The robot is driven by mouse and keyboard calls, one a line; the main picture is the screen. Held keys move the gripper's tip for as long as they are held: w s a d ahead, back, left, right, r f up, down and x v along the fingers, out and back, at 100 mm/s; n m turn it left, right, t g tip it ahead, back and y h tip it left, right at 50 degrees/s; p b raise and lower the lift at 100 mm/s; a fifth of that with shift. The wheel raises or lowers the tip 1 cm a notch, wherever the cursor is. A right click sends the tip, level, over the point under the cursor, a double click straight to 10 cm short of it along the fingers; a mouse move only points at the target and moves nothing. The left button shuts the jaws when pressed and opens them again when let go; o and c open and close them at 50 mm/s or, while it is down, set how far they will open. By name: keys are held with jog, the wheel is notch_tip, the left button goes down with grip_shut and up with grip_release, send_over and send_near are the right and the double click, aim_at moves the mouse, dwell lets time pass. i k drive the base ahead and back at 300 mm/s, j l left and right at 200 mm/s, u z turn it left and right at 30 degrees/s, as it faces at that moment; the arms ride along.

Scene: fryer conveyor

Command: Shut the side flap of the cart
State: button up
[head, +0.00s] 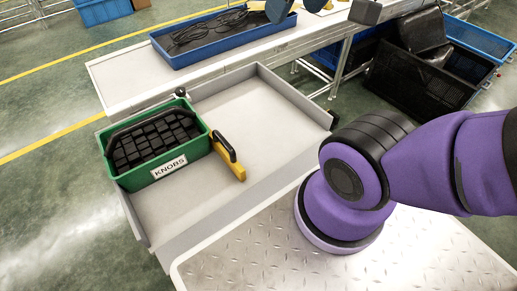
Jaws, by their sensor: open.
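The cart (275,118) is a light grey open tray in the middle of the head view, with low walls at the back left and the right. A grey panel (235,208) runs along its near edge, beside my base. I cannot tell from this angle whether this panel is the side flap, or whether it stands up or lies folded out. A thin wall (134,219) edges the left end, partly behind the green box. My purple arm bends out of the picture at the right.
A green box (193,172) of black parts, labelled KNOBS, stands in the cart's left part. A yellow tool with a black handle (229,152) lies beside it. Behind is a workbench (122,83) with a blue tray (165,55). Black crates (405,92) stand at the upper right.

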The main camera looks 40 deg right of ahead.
aim_at(166, 254)
jog(key=k+l+z, duration=0.1)
jog(key=k+z, duration=0.65)
jog(key=k, duration=0.2)
jog(key=k+l+z, duration=0.2)
jog(key=k+z, duration=0.15)
jog(key=k, duration=0.15)
